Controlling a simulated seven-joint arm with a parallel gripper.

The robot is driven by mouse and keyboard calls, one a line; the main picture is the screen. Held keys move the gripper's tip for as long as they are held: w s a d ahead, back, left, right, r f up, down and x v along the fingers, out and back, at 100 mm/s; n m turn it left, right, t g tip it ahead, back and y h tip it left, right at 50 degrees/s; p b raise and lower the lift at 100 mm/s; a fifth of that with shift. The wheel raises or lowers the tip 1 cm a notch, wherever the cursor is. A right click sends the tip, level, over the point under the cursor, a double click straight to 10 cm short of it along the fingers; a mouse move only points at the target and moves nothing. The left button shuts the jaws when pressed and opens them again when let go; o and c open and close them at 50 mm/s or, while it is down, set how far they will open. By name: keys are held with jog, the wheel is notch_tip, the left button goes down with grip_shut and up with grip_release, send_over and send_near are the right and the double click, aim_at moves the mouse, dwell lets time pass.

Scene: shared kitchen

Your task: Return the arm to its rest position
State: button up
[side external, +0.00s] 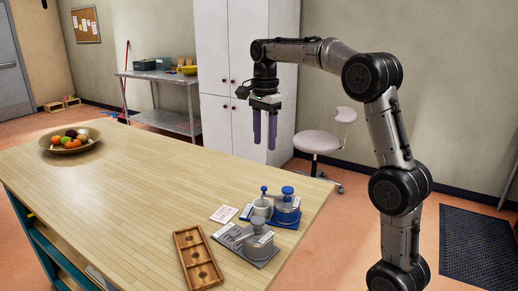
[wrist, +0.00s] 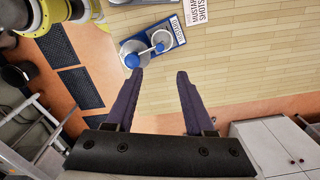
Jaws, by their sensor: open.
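My gripper (side external: 264,135) is raised above the far right part of the wooden table (side external: 120,160), its fingers pointing down. It also shows in the wrist view (wrist: 161,100), where its two dark purple fingers stand apart with nothing between them. My gripper is open and empty. The table top lies well below the fingertips.
On the table are a blue-based device (side external: 286,212), a grey-based device (side external: 256,242), a wooden tray with hollows (side external: 199,262), a white card (side external: 224,213) and a fruit bowl (side external: 70,146). A white cabinet (side external: 220,60) and stool (side external: 318,142) stand behind. The table's left half is mostly clear.

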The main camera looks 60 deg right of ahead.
jog(key=s+a+r+n+t, duration=0.2)
jog(key=s+a+r+n, duration=0.1)
jog(key=s+a, duration=0.3)
jog(key=s+a+r+n+t, duration=0.1)
jog(key=s+a+r+n, duration=0.15)
jog(key=s+a, duration=0.4)
jog(key=s+a+f+n+t, duration=0.2)
jog(key=s+a+f+n, duration=0.2)
jog(key=s+f+n, duration=0.5)
notch_tip(320, 180, down, 4)
jog(key=n, duration=0.6)
jog(key=shift+s+a+r+t, duration=0.15)
jog(key=shift+s+r+t, duration=0.15)
jog(key=shift+s, duration=0.1)
jog(key=shift+n, duration=0.25)
dwell(0.3)
